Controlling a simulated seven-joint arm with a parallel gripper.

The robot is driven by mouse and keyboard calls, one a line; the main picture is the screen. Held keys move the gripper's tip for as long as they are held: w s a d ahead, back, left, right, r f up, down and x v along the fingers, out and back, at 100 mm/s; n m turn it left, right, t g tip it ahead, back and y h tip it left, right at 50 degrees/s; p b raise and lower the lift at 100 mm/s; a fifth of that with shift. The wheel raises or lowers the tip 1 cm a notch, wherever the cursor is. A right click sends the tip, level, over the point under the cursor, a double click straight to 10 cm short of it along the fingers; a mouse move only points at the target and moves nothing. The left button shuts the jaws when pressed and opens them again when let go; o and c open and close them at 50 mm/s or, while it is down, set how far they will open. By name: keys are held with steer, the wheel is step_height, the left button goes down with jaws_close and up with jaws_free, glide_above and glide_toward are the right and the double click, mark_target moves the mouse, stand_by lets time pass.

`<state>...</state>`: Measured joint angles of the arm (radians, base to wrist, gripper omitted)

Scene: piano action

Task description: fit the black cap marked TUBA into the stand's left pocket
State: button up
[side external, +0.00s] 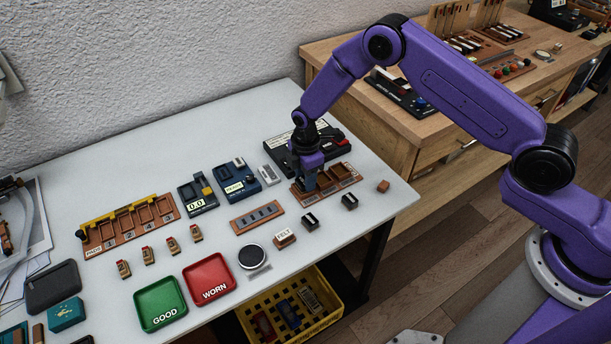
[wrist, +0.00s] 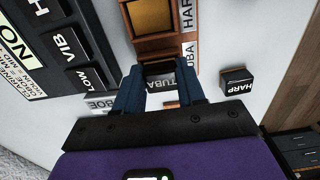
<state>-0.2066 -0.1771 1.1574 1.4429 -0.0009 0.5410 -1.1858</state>
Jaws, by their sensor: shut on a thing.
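The brown wooden stand (side external: 346,183) with open pockets lies near the right side of the white table. My gripper (side external: 309,187) points down at the stand's left end and hides the left pocket there. In the wrist view my gripper (wrist: 160,88) has its two blue fingers on either side of the black cap marked TUBA (wrist: 167,84), shut on it. The cap is at the near end of the stand (wrist: 127,32) in that view. How deep it sits, and whether it touches the pocket, I cannot tell.
A black cap marked HARP (wrist: 237,82) stands free beside the stand. Dark caps (side external: 350,202) (side external: 310,220) and a small brown block (side external: 383,186) stand in front of it. A black device (side external: 283,147) lies close behind. A slotted brown strip (side external: 257,217) lies to the left.

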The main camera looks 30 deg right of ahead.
stand_by(0.3)
steer(key=o, duration=1.1)
steer(key=shift+r, duration=3.45)
